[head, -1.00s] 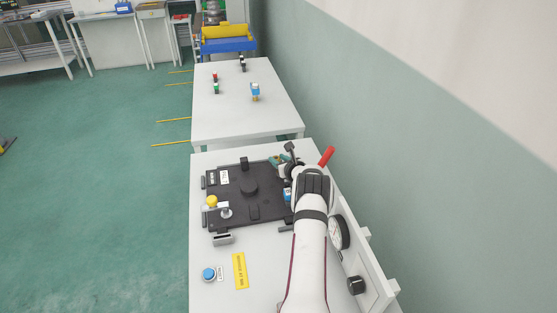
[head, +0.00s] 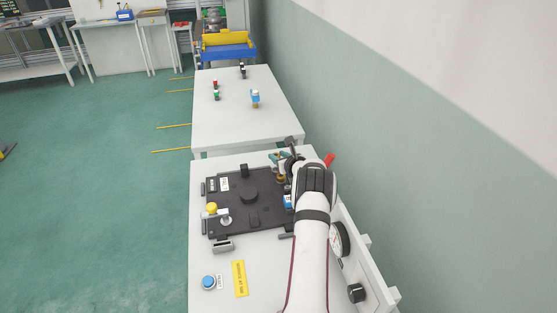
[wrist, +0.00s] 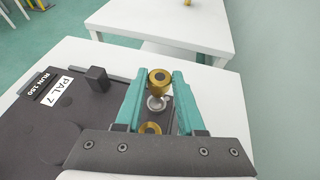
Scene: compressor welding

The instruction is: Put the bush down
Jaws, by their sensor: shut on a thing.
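A brass bush (wrist: 160,80) sits between the two teal fingertips of my gripper (wrist: 160,84) in the wrist view. The gripper is shut on it. A small silvery round part (wrist: 156,103) shows just below the bush, and a brass ring (wrist: 150,128) lies nearer the gripper's body. I cannot tell how high the bush is above what lies under it. In the head view my gripper (head: 281,160) is at the far right corner of the dark fixture plate (head: 232,207), partly hidden by my wrist.
The plate carries a black block (wrist: 96,78), a round black boss (head: 249,196) and a yellow-knobbed clamp (head: 211,208). A red handle (head: 330,160) stands close to my wrist. A blue button (head: 208,282) is at the front left. A second white table (head: 235,125) stands beyond.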

